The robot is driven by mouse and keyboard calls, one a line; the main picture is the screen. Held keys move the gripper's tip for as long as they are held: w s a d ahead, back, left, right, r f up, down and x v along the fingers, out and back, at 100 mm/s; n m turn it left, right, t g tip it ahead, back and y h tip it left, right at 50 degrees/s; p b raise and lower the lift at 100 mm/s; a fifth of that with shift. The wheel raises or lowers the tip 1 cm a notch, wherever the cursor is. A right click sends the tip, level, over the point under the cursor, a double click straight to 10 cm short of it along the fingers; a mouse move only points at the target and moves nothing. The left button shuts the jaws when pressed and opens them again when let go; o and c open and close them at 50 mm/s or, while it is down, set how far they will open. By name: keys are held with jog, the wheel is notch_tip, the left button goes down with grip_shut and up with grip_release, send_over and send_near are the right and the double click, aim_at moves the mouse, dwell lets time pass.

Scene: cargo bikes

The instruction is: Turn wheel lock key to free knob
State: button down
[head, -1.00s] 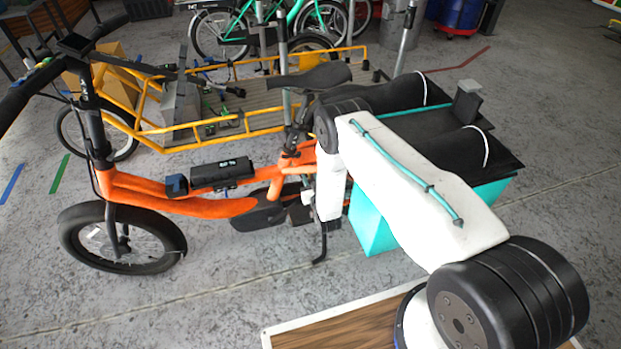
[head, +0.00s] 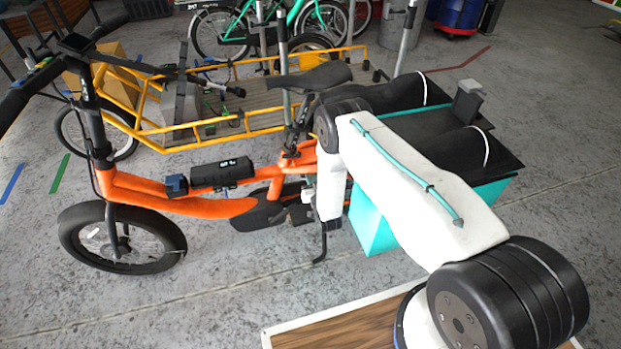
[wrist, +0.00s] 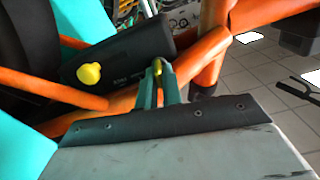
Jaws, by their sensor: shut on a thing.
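The wheel lock (wrist: 125,50) is a black box on the orange bike frame in the wrist view. A yellow knob (wrist: 89,75) sticks out near its left end. In the head view my arm hides the fingers and the lock behind the seat post.
The orange bike (head: 180,205) stands beside me, with a teal cargo box (head: 372,220) at its rear. A yellow-framed cargo bike (head: 200,140) stands behind it. Orange frame tubes (wrist: 60,85) run close around the lock. Floor at the front left is clear.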

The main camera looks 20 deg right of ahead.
jog(key=shift+d+f+m, duration=0.1)
jog(key=shift+d+m, duration=0.05)
jog(key=shift+m, duration=7.95)
jog(key=c, duration=1.6)
grip_release()
jog(key=shift+o, duration=0.2)
jog(key=s, duration=0.7)
jog(key=shift+s, duration=0.4)
